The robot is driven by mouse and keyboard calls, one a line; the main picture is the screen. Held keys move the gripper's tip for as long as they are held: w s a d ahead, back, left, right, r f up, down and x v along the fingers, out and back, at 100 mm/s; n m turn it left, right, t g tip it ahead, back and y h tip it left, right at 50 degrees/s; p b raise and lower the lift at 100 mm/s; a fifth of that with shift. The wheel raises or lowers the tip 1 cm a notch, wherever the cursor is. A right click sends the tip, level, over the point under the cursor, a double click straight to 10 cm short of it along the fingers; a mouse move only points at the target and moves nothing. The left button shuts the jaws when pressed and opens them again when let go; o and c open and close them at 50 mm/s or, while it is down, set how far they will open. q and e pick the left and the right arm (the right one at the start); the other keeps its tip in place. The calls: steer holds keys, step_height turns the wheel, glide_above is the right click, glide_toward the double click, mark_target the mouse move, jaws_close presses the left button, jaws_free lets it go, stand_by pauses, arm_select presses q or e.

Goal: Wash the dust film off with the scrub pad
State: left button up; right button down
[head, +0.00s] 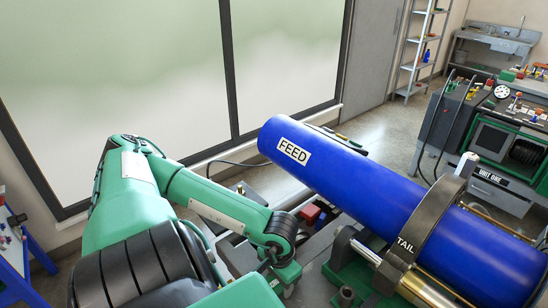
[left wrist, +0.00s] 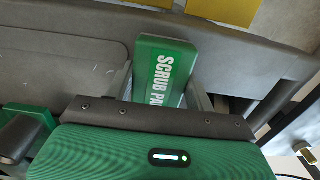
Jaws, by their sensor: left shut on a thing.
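In the left wrist view my left gripper (left wrist: 163,88) is shut on the scrub pad (left wrist: 168,62), a green block with white lettering. Its fingers stand on either side of the pad, and its lower end is hidden by the gripper body. The pad lies over a grey surface (left wrist: 75,55); I cannot tell whether it touches it. In the head view my left arm reaches in from the left, but the pad does not show there. The blue pipe marked FEED (head: 340,172) lies in a clamp marked TAIL (head: 425,222). I cannot make out a distinct dust film on it. My right gripper is not in view.
A large hazy window (head: 110,80) fills the left wall. A fusion unit (head: 495,140) with hoses stands at right, with a sink (head: 495,35) and a shelf rack (head: 420,50) behind. Yellow patches (left wrist: 235,10) lie at the top of the wrist view. Open floor (head: 385,128) lies behind the pipe.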

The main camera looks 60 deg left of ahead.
arm_select(q)
steer(key=shift+w+a+f+b, duration=0.15)
steer(key=shift+w+b, duration=0.3)
steer(key=shift+w, duration=0.35)
